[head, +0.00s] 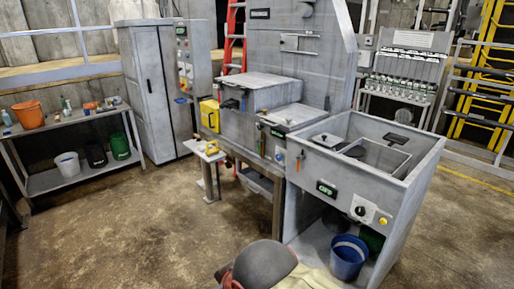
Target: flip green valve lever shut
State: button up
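A small upright lever with a greenish tint (327,103) shows on the right side of the grey compactor (300,50). It is too small to tell for sure whether it is the green valve lever or how it is set. Small orange levers (262,148) sit on the front of the lower grey housing. A dark grey rounded part of my own arm shows at the bottom edge, well in front of the machine. My gripper is not in view.
A grey sink unit (405,172) stands at the right, with a blue bucket (348,257) on its lower shelf. A side table (75,127) with an orange bucket (28,114) stands at the left. A grey cabinet (150,90) is behind. The floor at front left is clear.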

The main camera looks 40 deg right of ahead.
aim_at(259, 142)
jog(key=z, duration=0.75)
jog(key=i+z, duration=0.3)
jog(key=z, duration=0.15)
jog(key=i+z, duration=0.3)
jog(key=z, duration=0.15)
jog(key=i+j+z, duration=0.15)
jog(key=i+z, duration=0.15)
jog(key=z, duration=0.15)
jog(key=i+j+z, duration=0.15)
jog(key=i+j, duration=0.55)
